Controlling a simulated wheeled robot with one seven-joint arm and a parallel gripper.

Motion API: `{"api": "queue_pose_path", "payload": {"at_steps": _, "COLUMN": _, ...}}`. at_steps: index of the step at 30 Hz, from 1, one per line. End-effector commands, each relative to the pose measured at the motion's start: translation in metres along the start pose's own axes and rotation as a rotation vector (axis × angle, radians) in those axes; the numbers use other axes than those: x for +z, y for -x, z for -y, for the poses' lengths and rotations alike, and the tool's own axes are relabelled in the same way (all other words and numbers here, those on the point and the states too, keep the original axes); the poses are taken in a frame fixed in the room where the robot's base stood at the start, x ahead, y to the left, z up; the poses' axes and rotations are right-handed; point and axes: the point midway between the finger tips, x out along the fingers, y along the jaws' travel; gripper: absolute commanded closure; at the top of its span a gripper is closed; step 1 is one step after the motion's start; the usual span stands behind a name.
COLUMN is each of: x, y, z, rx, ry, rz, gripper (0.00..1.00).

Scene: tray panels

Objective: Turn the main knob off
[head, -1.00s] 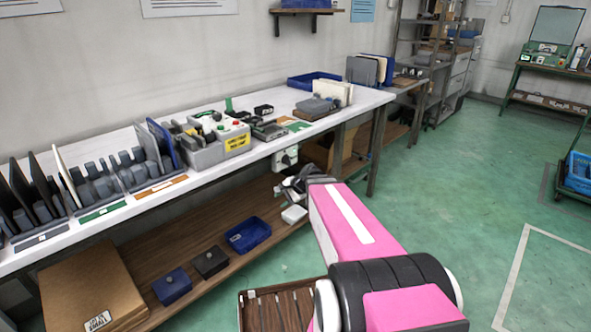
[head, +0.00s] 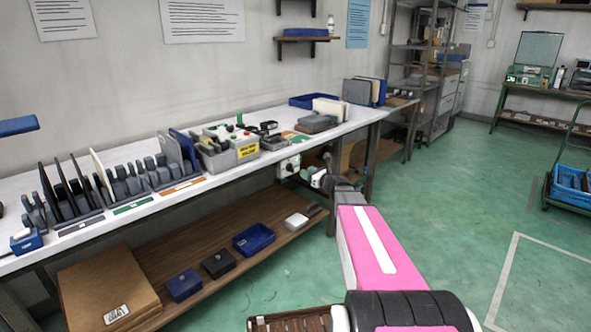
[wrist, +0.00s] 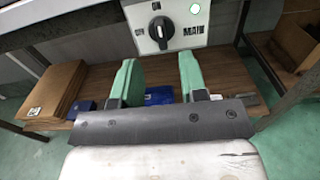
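The main knob (wrist: 159,30) is a black rotary knob on a light panel (wrist: 178,22) marked "MAIN", under the bench edge. In the wrist view it is at the top centre, its pointer line roughly upright. In the head view my gripper (head: 318,178) is just right of the panel.
The bench top (head: 150,212) runs above the panel, holding trays and panels in racks. The lower wooden shelf (head: 215,258) holds a cardboard box (head: 105,285), blue bins (head: 254,239) and a black box (head: 219,263). Green floor (head: 440,200) is open at right.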

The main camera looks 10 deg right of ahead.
Motion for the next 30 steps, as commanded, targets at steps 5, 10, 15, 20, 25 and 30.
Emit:
{"api": "queue_pose_path", "payload": {"at_steps": 5, "x": -0.001, "y": -0.037, "z": 0.001, "rx": 0.003, "ry": 0.002, "rz": 0.0, "gripper": 0.61}}
{"api": "queue_pose_path", "payload": {"at_steps": 10, "x": -0.001, "y": -0.062, "z": 0.001, "rx": 0.002, "ry": 0.002, "rz": -0.001, "gripper": 0.61}}
{"api": "queue_pose_path", "payload": {"at_steps": 15, "x": -0.001, "y": -0.077, "z": 0.0, "rx": 0.002, "ry": 0.003, "rz": -0.001, "gripper": 0.61}}
{"api": "queue_pose_path", "payload": {"at_steps": 20, "x": -0.001, "y": -0.082, "z": 0.0, "rx": 0.002, "ry": 0.003, "rz": -0.001, "gripper": 0.61}}
{"api": "queue_pose_path", "payload": {"at_steps": 25, "x": -0.001, "y": -0.082, "z": -0.001, "rx": 0.002, "ry": 0.003, "rz": -0.001, "gripper": 0.61}}
{"api": "queue_pose_path", "payload": {"at_steps": 30, "x": -0.001, "y": -0.082, "z": -0.001, "rx": 0.002, "ry": 0.003, "rz": -0.001, "gripper": 0.96}}
